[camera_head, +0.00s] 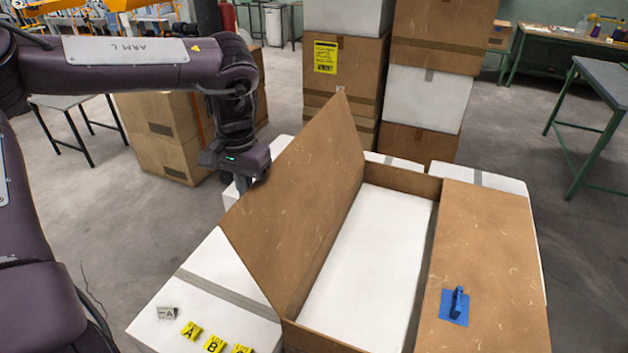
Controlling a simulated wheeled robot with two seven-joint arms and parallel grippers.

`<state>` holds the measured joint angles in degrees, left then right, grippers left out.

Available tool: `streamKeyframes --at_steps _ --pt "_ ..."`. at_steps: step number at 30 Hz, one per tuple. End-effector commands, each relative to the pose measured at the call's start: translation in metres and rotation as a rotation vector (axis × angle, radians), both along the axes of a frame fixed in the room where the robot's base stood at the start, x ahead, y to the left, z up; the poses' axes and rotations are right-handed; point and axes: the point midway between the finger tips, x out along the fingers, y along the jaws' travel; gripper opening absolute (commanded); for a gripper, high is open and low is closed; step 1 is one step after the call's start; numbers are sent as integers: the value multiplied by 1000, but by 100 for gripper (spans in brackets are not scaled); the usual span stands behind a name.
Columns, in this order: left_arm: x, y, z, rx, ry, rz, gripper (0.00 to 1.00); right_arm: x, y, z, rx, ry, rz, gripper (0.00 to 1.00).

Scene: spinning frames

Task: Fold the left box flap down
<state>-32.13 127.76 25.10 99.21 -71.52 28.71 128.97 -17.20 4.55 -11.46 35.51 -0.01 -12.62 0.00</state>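The open brown cardboard box (425,187) stands at the centre right, with a white surface (372,255) inside. Its left flap (300,195) stands up and slants, rising above the box's left side. Its right flap (490,240) lies about flat and has a blue handle (457,304) on a blue patch. My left gripper (243,186) points down on the outer, left side of the left flap, near its upper edge. I cannot tell whether it touches the flap, and its fingers are too small and dark to read. My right gripper is out of view.
White boxes (225,270) surround the brown box; the front left one bears yellow letter markers (213,345). Stacked cartons (345,75) stand behind. A green-legged table (600,75) is at the right.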

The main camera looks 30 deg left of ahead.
Motion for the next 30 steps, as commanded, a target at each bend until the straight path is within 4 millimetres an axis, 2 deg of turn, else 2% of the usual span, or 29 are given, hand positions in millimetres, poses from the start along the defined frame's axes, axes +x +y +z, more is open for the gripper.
streamKeyframes --at_steps 7,30 --pt "1 -6 -1 0 0 -2 0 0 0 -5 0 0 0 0" --pt "8 -71 3 1 -1 -2 0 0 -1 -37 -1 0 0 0"
